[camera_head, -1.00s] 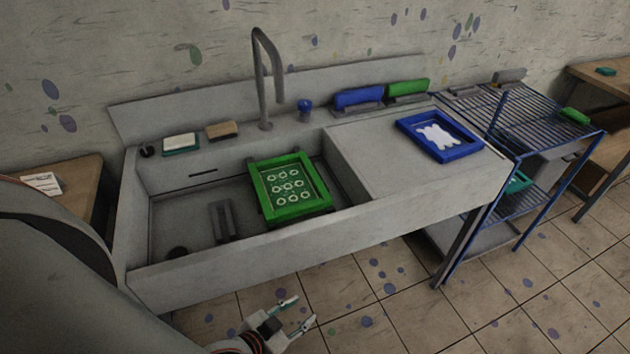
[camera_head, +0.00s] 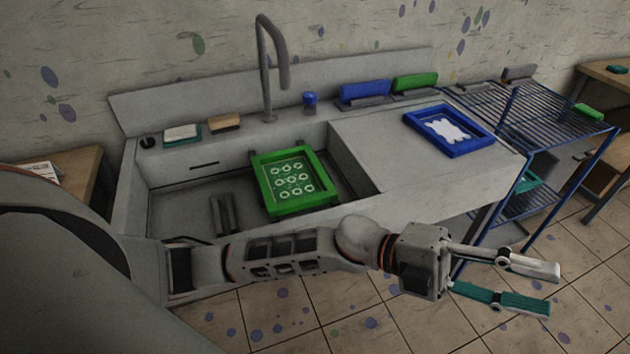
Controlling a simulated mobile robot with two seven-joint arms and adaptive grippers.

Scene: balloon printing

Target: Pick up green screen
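The green screen (camera_head: 294,183) is a green frame with a pattern of pale rings on its mesh. It lies in the sink basin, its near part close to the front wall. My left gripper (camera_head: 552,289) is open and empty, in front of the sink at the lower right, pointing right. It is well apart from the green screen. My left arm stretches across the front of the sink below the screen. My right gripper is not in view.
The grey sink (camera_head: 410,184) has a tall faucet (camera_head: 267,65) at its back. A blue screen (camera_head: 449,131) lies on the right drainboard. A blue wire rack (camera_head: 560,125) stands at the right. A sponge (camera_head: 225,122) and a blue squeegee (camera_head: 364,90) sit on the back ledge.

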